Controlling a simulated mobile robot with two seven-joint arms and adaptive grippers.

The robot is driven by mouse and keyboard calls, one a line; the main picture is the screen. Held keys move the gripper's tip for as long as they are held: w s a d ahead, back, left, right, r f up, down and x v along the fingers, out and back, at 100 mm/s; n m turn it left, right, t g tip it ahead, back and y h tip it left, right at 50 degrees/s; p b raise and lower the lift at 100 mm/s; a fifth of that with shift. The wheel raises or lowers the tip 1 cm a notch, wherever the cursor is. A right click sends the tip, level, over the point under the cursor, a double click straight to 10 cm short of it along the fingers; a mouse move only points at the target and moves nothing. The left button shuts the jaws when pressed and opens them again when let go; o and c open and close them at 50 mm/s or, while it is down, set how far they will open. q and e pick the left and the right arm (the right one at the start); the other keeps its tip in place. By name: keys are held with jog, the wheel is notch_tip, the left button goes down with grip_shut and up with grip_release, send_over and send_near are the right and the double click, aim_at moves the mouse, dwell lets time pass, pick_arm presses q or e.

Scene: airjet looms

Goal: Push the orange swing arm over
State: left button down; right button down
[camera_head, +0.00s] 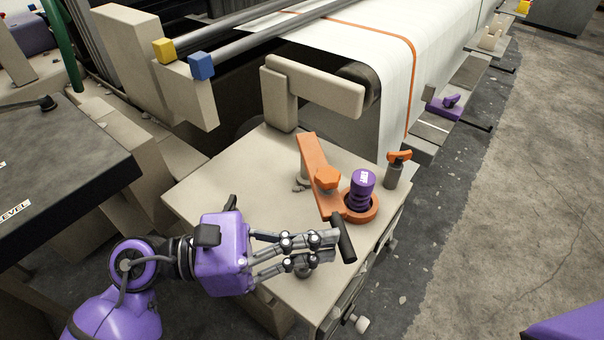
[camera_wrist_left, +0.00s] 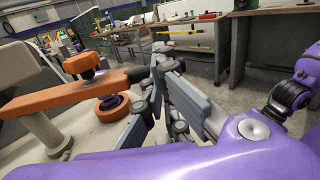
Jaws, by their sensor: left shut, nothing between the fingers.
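The orange swing arm (camera_head: 316,170) lies over the beige machine top in the head view, with an orange hex knob on it and a black handle (camera_head: 343,238) at its near end. It also shows at the left of the left wrist view (camera_wrist_left: 60,95). My left gripper (camera_head: 336,245) is shut and empty, its fingertips close beside the black handle. Whether they touch it I cannot tell. In the left wrist view the shut fingers (camera_wrist_left: 165,85) stand at the arm's end. My right gripper is not in view.
A purple spool (camera_head: 361,188) stands in an orange ring (camera_head: 372,210) beside the swing arm. An orange-topped post (camera_head: 397,168) stands to its right. A beige bracket (camera_head: 315,85) rises behind, near the white cloth (camera_head: 350,45).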

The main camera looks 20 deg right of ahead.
aim_at(345, 210)
pick_arm(q)
jog(key=w+d, duration=0.2)
jog(key=d, duration=1)
jog(key=shift+w, duration=0.15)
dwell(2.8)
jog(key=shift+a, duration=0.1)
jog(key=shift+w+a+b, duration=0.2)
jog(key=shift+w+a, duration=0.2)
jog(key=shift+a, duration=0.5)
jog(key=shift+w+a+b, duration=0.15)
jog(key=shift+w+a, duration=0.25)
jog(key=shift+a, duration=0.45)
